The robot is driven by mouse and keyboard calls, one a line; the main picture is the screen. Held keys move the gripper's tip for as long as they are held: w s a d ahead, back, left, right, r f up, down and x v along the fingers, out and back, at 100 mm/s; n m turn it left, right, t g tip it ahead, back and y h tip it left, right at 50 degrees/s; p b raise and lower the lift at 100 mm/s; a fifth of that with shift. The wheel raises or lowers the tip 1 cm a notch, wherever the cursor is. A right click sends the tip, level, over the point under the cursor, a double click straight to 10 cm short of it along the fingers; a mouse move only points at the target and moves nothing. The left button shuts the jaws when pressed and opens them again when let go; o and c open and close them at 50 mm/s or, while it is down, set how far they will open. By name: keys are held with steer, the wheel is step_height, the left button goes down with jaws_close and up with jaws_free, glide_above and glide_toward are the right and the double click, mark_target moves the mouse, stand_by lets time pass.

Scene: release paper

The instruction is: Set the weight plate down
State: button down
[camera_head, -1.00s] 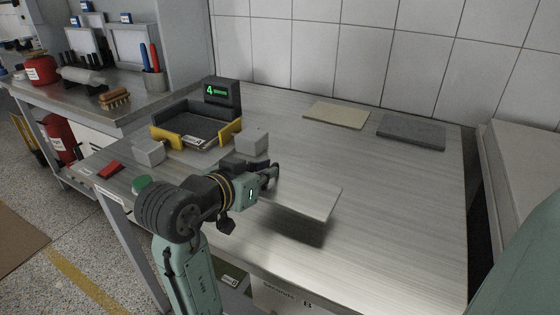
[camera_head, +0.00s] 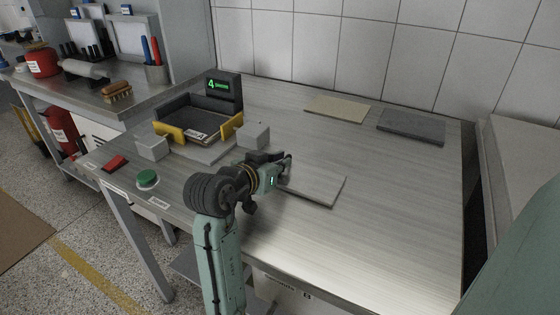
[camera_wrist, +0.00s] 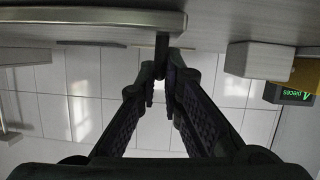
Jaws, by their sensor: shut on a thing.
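The weight plate (camera_head: 318,189) is a flat grey rectangular slab over the middle of the table, right of my gripper (camera_head: 284,161). It lies level and very low, with only a thin dark shadow at its edge; I cannot tell for sure whether it touches the tabletop. In the wrist view, which is upside down, the plate (camera_wrist: 80,22) shows at the top left. There my gripper (camera_wrist: 165,75) is shut at a small dark piece by the plate's edge. The exact grip is partly hidden by the fingers.
A black tray with yellow corners (camera_head: 160,131) and a green-lit display (camera_head: 219,85) stand at the back left, flanked by grey blocks (camera_head: 152,148) (camera_head: 253,136). A beige sheet (camera_head: 337,109) and dark grey pad (camera_head: 411,126) lie at the back. The table's right side is clear.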

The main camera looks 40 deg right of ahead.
steer(key=shift+r, duration=0.15)
steer(key=c, duration=1.7)
jaws_free()
steer(key=b+v, duration=0.1)
steer(key=v, duration=1.1)
steer(key=shift+a, duration=0.1)
